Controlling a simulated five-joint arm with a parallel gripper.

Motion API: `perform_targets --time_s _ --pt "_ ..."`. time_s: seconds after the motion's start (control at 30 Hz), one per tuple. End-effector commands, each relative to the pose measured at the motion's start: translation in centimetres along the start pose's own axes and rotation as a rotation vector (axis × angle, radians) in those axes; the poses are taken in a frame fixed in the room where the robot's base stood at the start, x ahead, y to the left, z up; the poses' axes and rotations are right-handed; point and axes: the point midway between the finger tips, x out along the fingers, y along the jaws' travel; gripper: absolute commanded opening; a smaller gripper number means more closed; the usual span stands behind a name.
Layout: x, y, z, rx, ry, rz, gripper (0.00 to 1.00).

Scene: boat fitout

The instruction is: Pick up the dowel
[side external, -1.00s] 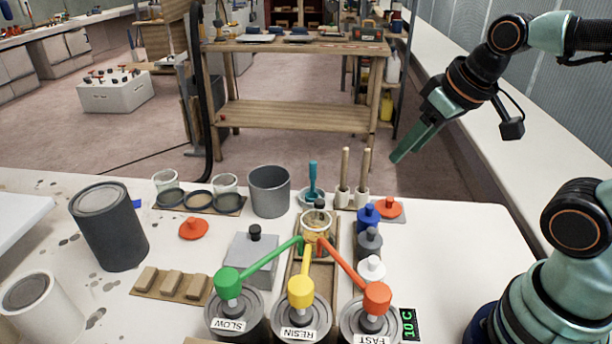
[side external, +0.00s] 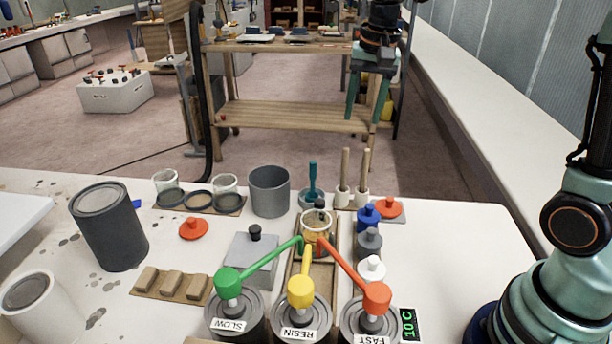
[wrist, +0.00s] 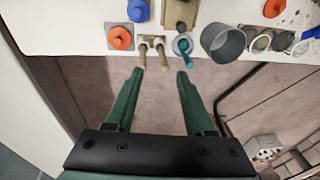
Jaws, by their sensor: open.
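Two light wooden dowels, a left one (side external: 345,166) and a right one (side external: 366,162), stand upright in small white holders at the far edge of the table. In the wrist view the dowels (wrist: 142,56) (wrist: 162,56) show side by side at the table edge. My gripper (side external: 364,112) is open and empty, pointing down beyond and above the dowels in the side view. In the wrist view my gripper (wrist: 159,74) has its fingertips spread, with the dowel ends near the space between them and closer to the left finger. I see no contact.
A teal-handled tool (side external: 312,180) stands in a cup just left of the dowels, with a grey bucket (side external: 269,192) beyond it. Blue (side external: 368,215) and orange (side external: 389,207) capped items stand close in front and right. A wooden workbench (side external: 295,115) stands behind.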

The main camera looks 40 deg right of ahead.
Motion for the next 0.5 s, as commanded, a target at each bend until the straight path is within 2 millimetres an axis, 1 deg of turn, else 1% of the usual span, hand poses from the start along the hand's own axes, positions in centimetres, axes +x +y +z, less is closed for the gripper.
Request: perform_targets --time_s 0.03,0.2,0.33,0.5 --pt "1.0 -0.5 -1.0 0.057 -0.020 0.021 0.54" --pt "3.6 -1.6 -3.3 0.236 -0.067 0.079 0.54" --pt "5.1 -2.0 -4.3 0.324 -0.086 0.108 0.54" --pt "6.2 -2.1 -4.7 0.368 -0.095 0.125 0.54"
